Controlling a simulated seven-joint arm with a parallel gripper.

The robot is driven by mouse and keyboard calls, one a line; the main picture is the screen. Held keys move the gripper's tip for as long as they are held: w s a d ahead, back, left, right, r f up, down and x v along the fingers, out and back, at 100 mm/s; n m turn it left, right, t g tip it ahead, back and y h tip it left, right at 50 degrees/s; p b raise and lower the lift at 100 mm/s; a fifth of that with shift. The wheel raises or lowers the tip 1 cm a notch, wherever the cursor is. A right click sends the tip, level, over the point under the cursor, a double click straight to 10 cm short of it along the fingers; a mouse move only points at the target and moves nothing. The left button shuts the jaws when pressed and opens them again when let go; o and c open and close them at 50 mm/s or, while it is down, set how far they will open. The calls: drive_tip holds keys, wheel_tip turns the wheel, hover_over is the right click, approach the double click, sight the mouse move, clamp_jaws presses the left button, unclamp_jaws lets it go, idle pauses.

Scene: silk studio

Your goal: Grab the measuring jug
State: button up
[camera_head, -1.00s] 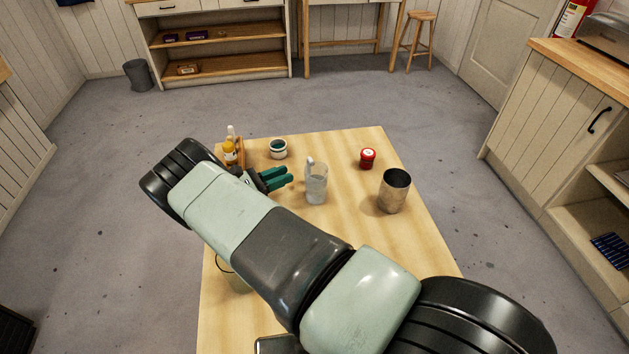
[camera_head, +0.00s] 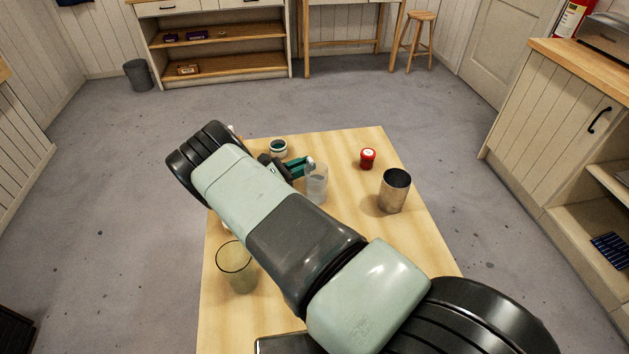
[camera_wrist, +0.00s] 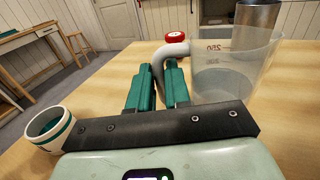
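The measuring jug (camera_head: 316,186), clear with red marks and a pale grey handle, stands upright on the wooden table (camera_head: 345,235). In the wrist view, the jug (camera_wrist: 238,68) is just right of my gripper (camera_wrist: 157,80), its handle curving toward me. My gripper's two green fingers are close together, with the lower handle seen in the narrow gap between them. I cannot tell whether they grip it or only stand around it. In the head view, my gripper (camera_head: 302,168) reaches the jug's left side.
A white-and-green pot (camera_head: 278,149) is at the back left. A clear glass (camera_head: 236,270) stands at the front left. The table's right front is clear.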

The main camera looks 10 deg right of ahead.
clamp_jaws()
drive_tip(key=shift+r, duration=0.1)
